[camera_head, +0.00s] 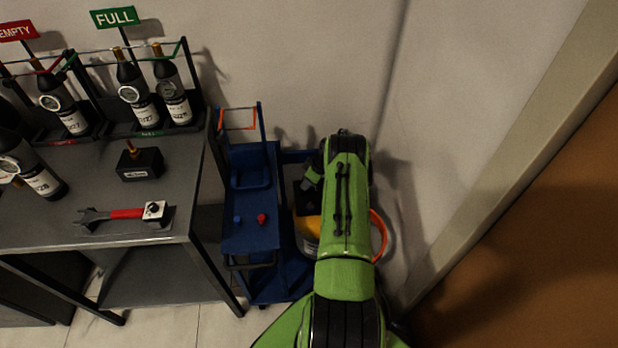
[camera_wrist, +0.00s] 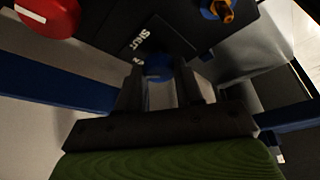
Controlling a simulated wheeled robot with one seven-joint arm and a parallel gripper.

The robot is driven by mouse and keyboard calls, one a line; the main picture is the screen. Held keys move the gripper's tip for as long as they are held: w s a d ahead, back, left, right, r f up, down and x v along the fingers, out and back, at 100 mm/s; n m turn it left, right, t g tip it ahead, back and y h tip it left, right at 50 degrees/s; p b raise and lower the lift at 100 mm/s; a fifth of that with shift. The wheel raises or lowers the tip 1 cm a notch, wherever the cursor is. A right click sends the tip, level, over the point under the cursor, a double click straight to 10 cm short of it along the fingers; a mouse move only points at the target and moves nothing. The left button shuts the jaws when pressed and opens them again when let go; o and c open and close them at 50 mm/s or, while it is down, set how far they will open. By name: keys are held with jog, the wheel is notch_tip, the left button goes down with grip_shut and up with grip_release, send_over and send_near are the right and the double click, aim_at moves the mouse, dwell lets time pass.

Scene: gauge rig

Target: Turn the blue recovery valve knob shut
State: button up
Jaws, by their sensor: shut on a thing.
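In the wrist view, the blue knob (camera_wrist: 158,68) sits on a dark panel (camera_wrist: 105,22) beside white lettering that reads like "SHUT". My gripper (camera_wrist: 160,84) is shut on the blue knob, with one dark finger on each side of it. Part of the knob and its pointer direction are hard to make out in the shade. In the head view, my green arm covers the gripper and the blue knob.
A red knob (camera_wrist: 47,14) and a brass fitting with a blue collar (camera_wrist: 221,9) are near the fingers. A wall is close behind.

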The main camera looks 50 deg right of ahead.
jog(key=m+h, duration=0.1)
jog(key=m, duration=0.3)
jog(key=shift+a+m+h, duration=0.1)
jog(key=shift+m+h, duration=0.2)
jog(key=shift+h, duration=0.1)
jog(key=m+h+b, duration=0.1)
jog(key=m, duration=0.3)
jog(key=shift+m+h, duration=0.3)
jog(key=o, duration=1)
jog(key=shift+o, duration=0.2)
jog(key=shift+a+r, duration=0.1)
jog(key=shift+r, duration=0.05)
jog(key=p+v, duration=0.4)
jog(key=v, duration=1.1)
jog(key=shift+r, duration=0.3)
jog(key=shift+w, duration=0.1)
